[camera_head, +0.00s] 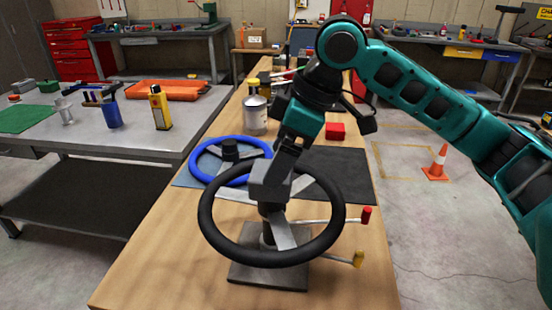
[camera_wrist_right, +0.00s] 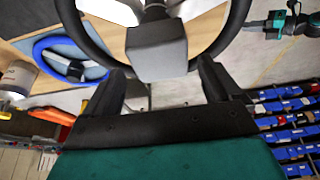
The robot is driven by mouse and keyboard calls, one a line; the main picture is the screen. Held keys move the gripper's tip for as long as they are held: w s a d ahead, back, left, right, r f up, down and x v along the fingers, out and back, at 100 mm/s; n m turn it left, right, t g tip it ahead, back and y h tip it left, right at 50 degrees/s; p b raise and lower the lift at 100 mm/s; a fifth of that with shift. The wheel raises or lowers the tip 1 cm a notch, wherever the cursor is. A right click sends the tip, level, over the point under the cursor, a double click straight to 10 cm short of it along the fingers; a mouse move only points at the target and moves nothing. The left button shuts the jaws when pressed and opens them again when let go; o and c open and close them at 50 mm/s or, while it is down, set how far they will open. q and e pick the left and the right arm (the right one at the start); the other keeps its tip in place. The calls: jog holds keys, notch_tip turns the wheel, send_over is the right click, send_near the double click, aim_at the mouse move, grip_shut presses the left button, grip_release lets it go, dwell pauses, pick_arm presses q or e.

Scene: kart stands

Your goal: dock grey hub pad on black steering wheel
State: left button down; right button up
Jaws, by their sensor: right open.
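The black steering wheel (camera_head: 270,257) sits tilted on a stand on the wooden bench, and its rim also shows in the right wrist view (camera_wrist_right: 90,42). The grey hub pad (camera_head: 269,183) is a blocky piece at the wheel's centre, over the hub; whether it is fully seated I cannot tell. It also shows in the right wrist view (camera_wrist_right: 157,47). My right gripper (camera_head: 280,163) is just above the pad. In the right wrist view its fingers (camera_wrist_right: 160,82) are spread apart, with the pad just beyond the fingertips.
The stand has a grey base plate (camera_head: 267,278), a red-tipped lever (camera_head: 366,215) and a yellow-tipped lever (camera_head: 358,259). A blue wheel (camera_head: 196,165) lies behind on a mat. A paint can (camera_head: 254,115) and a red block (camera_head: 335,131) stand farther back. The bench's near left is clear.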

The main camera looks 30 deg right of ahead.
jog(key=v, duration=0.7)
dwell(0.4)
dwell(0.5)
